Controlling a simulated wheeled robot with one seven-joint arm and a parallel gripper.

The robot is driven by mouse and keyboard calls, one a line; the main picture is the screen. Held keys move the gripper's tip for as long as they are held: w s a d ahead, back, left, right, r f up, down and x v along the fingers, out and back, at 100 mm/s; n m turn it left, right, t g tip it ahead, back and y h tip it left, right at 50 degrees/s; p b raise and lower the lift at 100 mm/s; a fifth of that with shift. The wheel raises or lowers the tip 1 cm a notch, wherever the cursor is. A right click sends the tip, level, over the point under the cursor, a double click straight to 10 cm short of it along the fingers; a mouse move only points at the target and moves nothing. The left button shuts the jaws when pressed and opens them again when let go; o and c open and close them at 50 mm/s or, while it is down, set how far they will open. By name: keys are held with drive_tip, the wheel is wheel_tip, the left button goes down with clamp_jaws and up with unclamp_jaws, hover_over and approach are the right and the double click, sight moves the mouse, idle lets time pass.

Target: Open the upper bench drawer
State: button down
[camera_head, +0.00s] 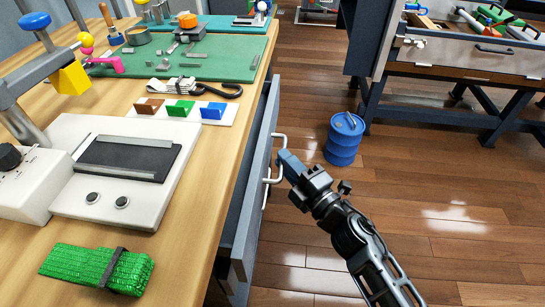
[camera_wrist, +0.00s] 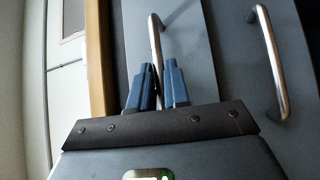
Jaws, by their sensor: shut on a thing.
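The upper bench drawer's grey front (camera_head: 257,165) stands out from the wooden bench edge, with a dark gap behind it, so the drawer is partly open. Its pale bar handle (camera_head: 277,180) is on the outer face. My gripper (camera_head: 287,165) is at this handle, with blue fingertips. In the wrist view the fingers (camera_wrist: 160,88) are on either side of the upper drawer's metal handle (camera_wrist: 154,38) and shut on it. The inside of the drawer is mostly dark, and its contents cannot be told.
A second handle (camera_wrist: 271,62) is on the neighbouring grey front below. A blue drum (camera_head: 344,140) stands on the wooden floor right of my gripper. The bench top (camera_head: 205,150) holds a machine, a green strap and coloured blocks. Another bench (camera_head: 450,70) stands behind; the floor between is mostly clear.

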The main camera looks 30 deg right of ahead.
drive_tip(key=s+d+p, duration=0.2)
drive_tip(key=s+d, duration=0.5)
drive_tip(key=d, duration=0.2)
drive_tip(key=s+d+p, duration=0.1)
drive_tip(key=s+d, duration=0.5)
drive_tip(key=d, duration=0.4)
drive_tip(key=shift+s+p, duration=0.35)
drive_tip(key=shift+s, duration=0.05)
drive_tip(key=c, duration=1.2)
unclamp_jaws()
drive_tip(key=shift+a, duration=0.1)
drive_tip(key=shift+o, duration=0.2)
drive_tip(key=s+d+f, duration=0.1)
drive_tip(key=s, duration=0.6)
drive_tip(key=shift+s, duration=0.3)
drive_tip(key=s+a+r+m+g+h+p, duration=0.1)
drive_tip(key=s+a+r+m+p, duration=0.3)
drive_tip(key=s+a+r+m, duration=0.4)
drive_tip(key=s+a+r+m+g+h+p, duration=0.2)
drive_tip(key=s+a+r+m+p, duration=0.3)
drive_tip(key=a+r+m, duration=0.5)
drive_tip(key=s+a+r+g, duration=0.1)
drive_tip(key=s+a+r, duration=0.1)
drive_tip(key=a+r, duration=0.2)
drive_tip(key=shift+s+a+r, duration=0.15)
drive_tip(key=shift+s+r, duration=0.05)
drive_tip(key=shift+s, duration=0.15)
